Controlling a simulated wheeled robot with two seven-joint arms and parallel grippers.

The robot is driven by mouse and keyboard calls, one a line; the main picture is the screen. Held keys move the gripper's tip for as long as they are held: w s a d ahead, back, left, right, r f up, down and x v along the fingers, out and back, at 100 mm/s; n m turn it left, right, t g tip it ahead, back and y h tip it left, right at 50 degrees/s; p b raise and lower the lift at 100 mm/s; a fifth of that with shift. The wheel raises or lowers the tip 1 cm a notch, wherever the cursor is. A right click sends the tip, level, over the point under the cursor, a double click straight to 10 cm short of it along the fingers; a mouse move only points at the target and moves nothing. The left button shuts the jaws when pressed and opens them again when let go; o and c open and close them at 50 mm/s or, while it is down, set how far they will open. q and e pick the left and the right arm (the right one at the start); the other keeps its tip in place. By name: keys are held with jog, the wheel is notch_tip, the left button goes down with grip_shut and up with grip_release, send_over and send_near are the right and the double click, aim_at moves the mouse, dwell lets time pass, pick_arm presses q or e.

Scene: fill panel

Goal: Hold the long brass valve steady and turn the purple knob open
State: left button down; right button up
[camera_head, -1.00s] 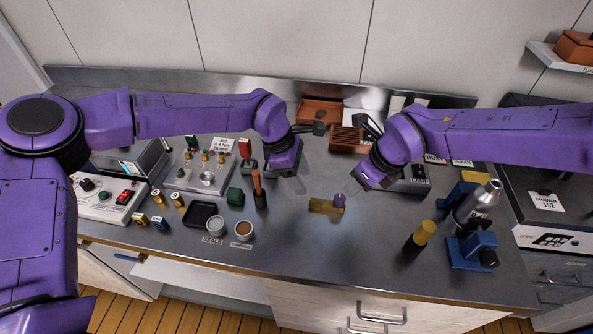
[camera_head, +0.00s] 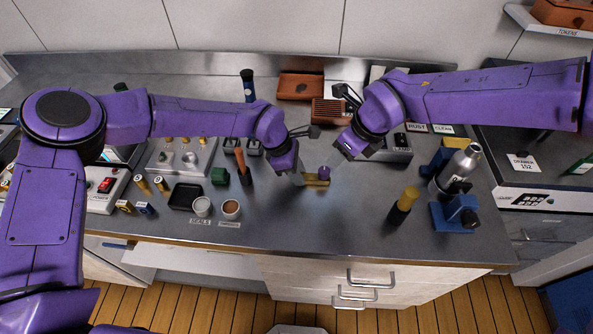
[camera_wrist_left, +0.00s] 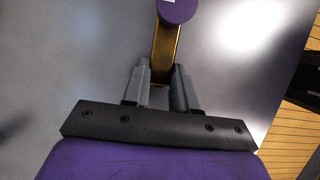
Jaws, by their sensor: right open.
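The long brass valve (camera_head: 316,183) lies on the steel bench near the middle, its purple knob (camera_head: 324,172) standing up at its right end. My left gripper (camera_head: 301,179) is down at the valve's left part. In the left wrist view its two grey fingers (camera_wrist_left: 160,85) flank the brass body (camera_wrist_left: 165,48) closely, with brass filling the gap, and the purple knob (camera_wrist_left: 176,8) is beyond the fingertips at the top edge. My right gripper (camera_head: 331,160) is open and empty, just above and beside the knob; its fingertips are faint in the head view.
An orange-handled tool (camera_head: 242,158) stands left of my left gripper. A yellow-topped dark cylinder (camera_head: 404,203) and a blue stand (camera_head: 452,215) are at the right. A black tray (camera_head: 185,196) and small cups (camera_head: 231,208) sit front left. The bench in front of the valve is clear.

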jog(key=o, duration=0.3)
jog(key=m+g, duration=0.6)
jog(key=m, duration=1.4)
send_near(325, 170)
jog(key=x, duration=0.8)
jog(key=shift+s+a+f, duration=0.1)
jog(key=shift+f, duration=0.25)
